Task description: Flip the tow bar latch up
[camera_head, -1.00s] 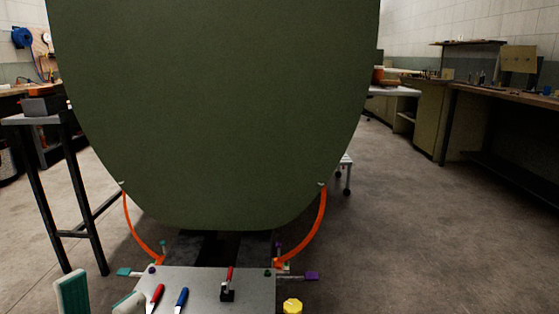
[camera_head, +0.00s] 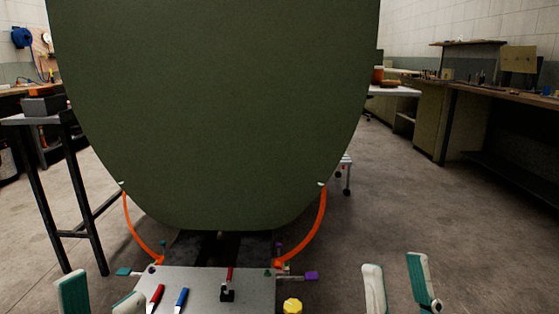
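A small red-handled lever (camera_head: 229,274) stands upright on a black base on the grey plate (camera_head: 205,275) at the bottom centre; it looks like the latch, but no label shows. My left gripper (camera_head: 100,287) is at the bottom left, its two green-and-white fingers apart with nothing between them. It is left of the lever and near the plate's left edge. My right gripper (camera_head: 397,275) is at the bottom right, its fingers apart and empty, well right of the lever and the plate.
A large dark green fuselage panel (camera_head: 215,110) fills the middle above the plate. Red (camera_head: 157,294) and blue (camera_head: 181,298) handles and a yellow knob (camera_head: 292,306) are close by. Orange hoses (camera_head: 316,229) curve down both sides.

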